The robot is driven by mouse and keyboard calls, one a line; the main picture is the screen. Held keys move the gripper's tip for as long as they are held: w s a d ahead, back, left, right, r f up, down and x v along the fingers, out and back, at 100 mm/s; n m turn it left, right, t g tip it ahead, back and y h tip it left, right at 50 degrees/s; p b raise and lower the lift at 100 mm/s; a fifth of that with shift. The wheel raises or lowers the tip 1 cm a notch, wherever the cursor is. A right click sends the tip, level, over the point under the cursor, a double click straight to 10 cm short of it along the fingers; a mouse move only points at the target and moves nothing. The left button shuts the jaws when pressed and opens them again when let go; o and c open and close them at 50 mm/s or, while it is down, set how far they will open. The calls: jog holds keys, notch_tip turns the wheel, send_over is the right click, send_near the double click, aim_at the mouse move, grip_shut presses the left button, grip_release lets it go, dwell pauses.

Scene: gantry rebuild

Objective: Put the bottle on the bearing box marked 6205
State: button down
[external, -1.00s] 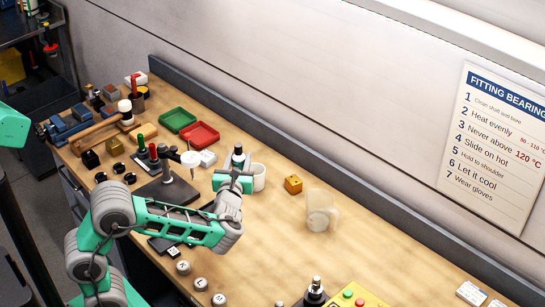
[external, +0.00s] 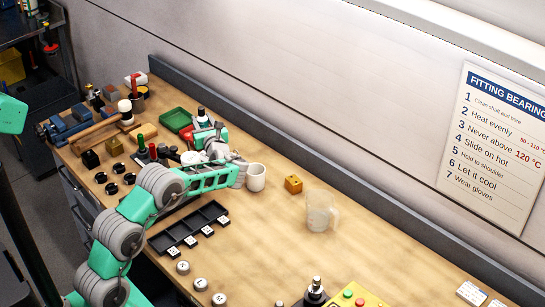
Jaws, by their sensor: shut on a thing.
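The bottle (external: 203,117) has a dark cap and stands upright in the jaws of my gripper (external: 207,132). My gripper is shut on it, beside the red tray, and hides its lower part. I cannot tell whether its base touches anything. I cannot read a box marked 6205 anywhere. A small white box that showed beside the red tray earlier is now hidden behind my gripper and wrist.
The green tray (external: 174,113) and the partly hidden red tray (external: 186,131) lie near the gripper. A black compartment tray (external: 188,229) lies in front. The bench's right middle is clear.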

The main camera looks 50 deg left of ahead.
notch_tip(320, 180, down, 9)
jog(key=shift+r, duration=0.2)
jog(key=c, duration=0.9)
grip_release()
jog(key=shift+r, duration=0.1)
